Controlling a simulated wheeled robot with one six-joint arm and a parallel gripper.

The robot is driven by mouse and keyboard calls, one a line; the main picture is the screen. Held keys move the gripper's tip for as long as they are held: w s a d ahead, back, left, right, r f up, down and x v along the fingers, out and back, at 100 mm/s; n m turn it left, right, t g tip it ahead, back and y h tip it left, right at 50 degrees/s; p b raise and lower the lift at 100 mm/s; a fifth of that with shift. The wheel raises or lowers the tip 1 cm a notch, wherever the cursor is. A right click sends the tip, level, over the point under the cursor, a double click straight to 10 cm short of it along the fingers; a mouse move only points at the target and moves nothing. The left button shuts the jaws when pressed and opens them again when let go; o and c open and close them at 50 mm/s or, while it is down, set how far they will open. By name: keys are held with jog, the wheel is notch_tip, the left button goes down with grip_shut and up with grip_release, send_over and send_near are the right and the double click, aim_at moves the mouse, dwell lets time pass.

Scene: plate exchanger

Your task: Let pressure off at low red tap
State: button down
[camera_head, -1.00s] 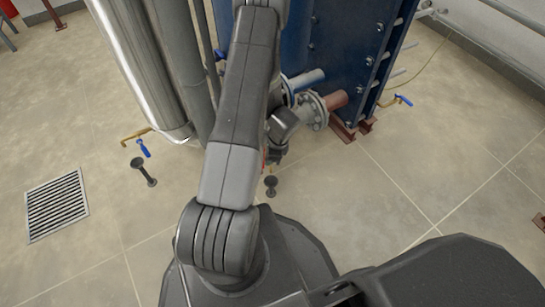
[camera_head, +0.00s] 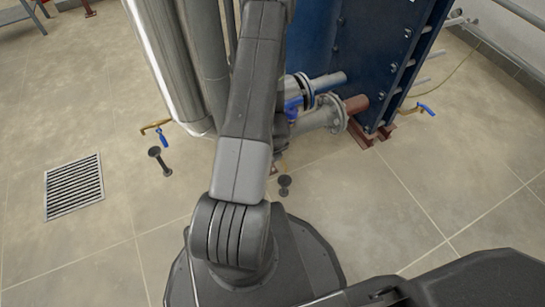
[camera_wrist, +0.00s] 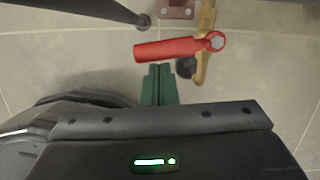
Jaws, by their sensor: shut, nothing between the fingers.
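The red tap handle (camera_wrist: 175,48) shows in the wrist view, lying crosswise, its ring end at the right on a brass valve body (camera_wrist: 206,62). My gripper (camera_wrist: 158,70) is shut and empty, with its green fingertips just below the red handle in the picture. Whether the fingertips touch the handle cannot be told. In the head view my arm hides the gripper and the red handle.
A floor drain grate (camera_head: 74,187) lies at the left. A blue-handled brass tap (camera_head: 157,129) hangs by the steel column, another (camera_head: 424,108) at the right. The blue plate exchanger (camera_head: 375,60) and flanged pipes (camera_head: 325,113) stand behind my arm. Open floor lies right.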

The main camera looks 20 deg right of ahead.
jog(key=shift+w+a, duration=0.2)
jog(key=shift+w, duration=0.15)
dwell(0.3)
